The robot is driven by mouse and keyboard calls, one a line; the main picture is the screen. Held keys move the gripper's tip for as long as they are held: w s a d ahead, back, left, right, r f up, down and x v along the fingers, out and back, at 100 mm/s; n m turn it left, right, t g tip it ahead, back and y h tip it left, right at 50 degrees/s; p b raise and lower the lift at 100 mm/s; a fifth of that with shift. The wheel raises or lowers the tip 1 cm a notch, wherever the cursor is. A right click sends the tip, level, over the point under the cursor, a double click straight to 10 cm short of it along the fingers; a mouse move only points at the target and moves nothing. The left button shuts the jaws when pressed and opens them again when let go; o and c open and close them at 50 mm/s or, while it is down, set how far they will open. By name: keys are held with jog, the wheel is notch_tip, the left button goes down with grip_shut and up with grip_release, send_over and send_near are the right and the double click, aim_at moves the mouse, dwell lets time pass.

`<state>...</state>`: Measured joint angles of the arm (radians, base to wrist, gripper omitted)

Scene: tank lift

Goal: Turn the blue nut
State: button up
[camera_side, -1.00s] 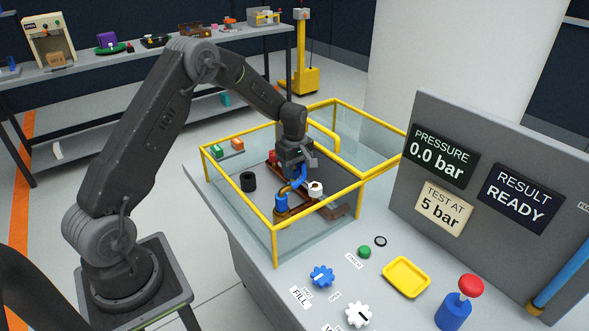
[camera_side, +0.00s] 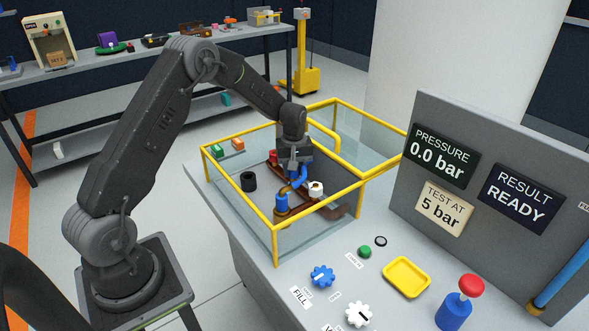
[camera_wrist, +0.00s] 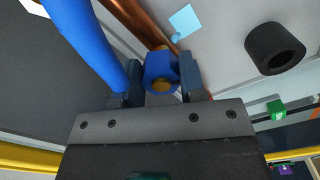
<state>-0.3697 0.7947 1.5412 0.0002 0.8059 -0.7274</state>
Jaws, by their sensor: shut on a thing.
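The blue nut (camera_wrist: 158,72) shows in the wrist view, with brass-coloured metal showing at its middle and behind it. My gripper (camera_wrist: 162,75) is shut on it, one finger on each side.
The tank's yellow rails (camera_side: 240,202) and clear walls surround my gripper. A black ring-shaped part (camera_wrist: 274,48) lies on the tank floor. A copper pipe (camera_wrist: 140,22) runs past the nut. A white fitting (camera_side: 316,189) stands close by. The pressure display (camera_side: 441,155) reads 0.0 bar.

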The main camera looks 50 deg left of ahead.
jog(key=m, duration=0.6)
jog(key=shift+s+a, duration=0.1)
jog(key=m, duration=0.7)
jog(key=shift+a, duration=0.2)
jog(key=shift+m, duration=0.3)
jog(key=o, duration=0.9)
jog(key=shift+r, duration=0.15)
notch_tip(320, 180, up, 14)
jog(key=shift+f, duration=0.2)
